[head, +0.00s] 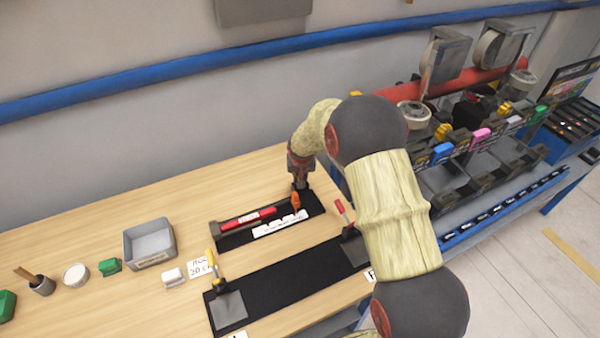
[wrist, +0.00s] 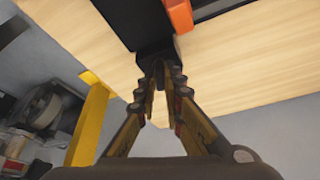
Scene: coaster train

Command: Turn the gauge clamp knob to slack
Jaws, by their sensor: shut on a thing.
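The gauge is a long dark fixture with a red bar (head: 248,217) on a black mat at the back of the bench. An orange part (head: 296,201) stands at its right end and shows at the top of the wrist view (wrist: 179,14). My gripper (head: 300,184) is at that right end. In the wrist view its fingertips (wrist: 160,75) close on a small black piece beside the orange part, apparently the clamp knob (wrist: 157,49). The fingers hide much of the knob, and its turn angle cannot be read.
A grey bin (head: 150,243) stands left. A parts rack (head: 470,170) stands right. My arm covers the bench's right end.

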